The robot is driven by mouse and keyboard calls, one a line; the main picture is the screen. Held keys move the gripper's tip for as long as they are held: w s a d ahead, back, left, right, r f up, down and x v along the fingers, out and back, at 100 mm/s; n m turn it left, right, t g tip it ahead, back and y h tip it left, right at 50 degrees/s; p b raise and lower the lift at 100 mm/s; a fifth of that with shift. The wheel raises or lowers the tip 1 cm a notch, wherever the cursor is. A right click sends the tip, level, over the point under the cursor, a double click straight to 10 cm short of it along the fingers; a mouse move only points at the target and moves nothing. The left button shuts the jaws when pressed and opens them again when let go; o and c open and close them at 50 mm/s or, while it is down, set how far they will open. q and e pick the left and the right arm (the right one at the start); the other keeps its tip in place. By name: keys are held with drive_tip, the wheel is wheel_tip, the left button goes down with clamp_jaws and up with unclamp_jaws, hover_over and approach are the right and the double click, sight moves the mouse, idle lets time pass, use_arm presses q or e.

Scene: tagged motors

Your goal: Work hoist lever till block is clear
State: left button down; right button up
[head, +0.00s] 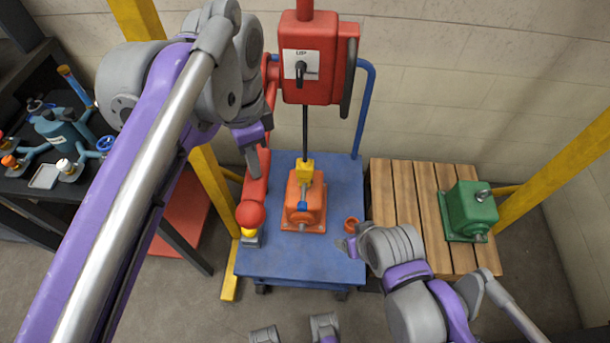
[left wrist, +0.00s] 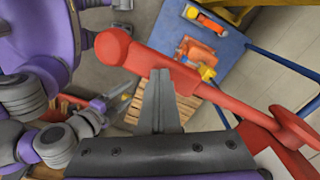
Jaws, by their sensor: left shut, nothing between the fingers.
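The red hoist (head: 310,75) hangs at the back with a switch plate marked UP. Its red lever (head: 256,180) slopes down toward me and ends in a round knob (head: 250,214); it also crosses the left wrist view (left wrist: 190,80). The orange motor block (head: 303,215) is under the yellow hook block (head: 305,170) over the blue cart; I cannot tell whether it touches the top. My left gripper (head: 254,172) is shut and empty, its tips at the lever's shaft; contact is unclear. My right gripper (head: 346,246) is by the cart's right edge, its jaws unclear.
The blue cart (head: 265,265) has a small red ring (head: 351,224) at its right. A green motor (head: 470,210) stands on a wooden pallet (head: 405,190) at right. Yellow posts (head: 215,185) flank the cart. A dark bench (head: 30,190) with fittings is at left.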

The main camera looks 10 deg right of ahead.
use_arm(q)
drive_tip(key=shift+f+b, duration=0.55)
drive_tip(key=shift+f, duration=0.7)
use_arm(e)
drive_tip(key=shift+s+f, duration=0.1)
drive_tip(key=shift+f, duration=0.6)
use_arm(q)
drive_tip(key=shift+w+f, duration=0.1)
drive_tip(key=shift+w+d+f+b, duration=0.1)
drive_tip(key=shift+w+f+b, duration=0.1)
drive_tip(key=shift+f+b, duration=0.5)
drive_tip(key=shift+w+d+f+b, duration=0.1)
drive_tip(key=shift+w+f+b, duration=0.15)
drive_tip(key=shift+f, duration=0.7)
use_arm(e)
drive_tip(key=shift+s+f, duration=0.1)
drive_tip(key=shift+f, duration=0.85)
use_arm(q)
wheel_tip(320, 180, up, 17)
drive_tip(key=p, duration=1.2)
use_arm(e)
drive_tip(key=w+r, duration=0.4)
drive_tip(key=r, duration=1)
drive_tip(key=shift+r+t, duration=0.3)
drive_tip(key=shift+t, duration=0.1)
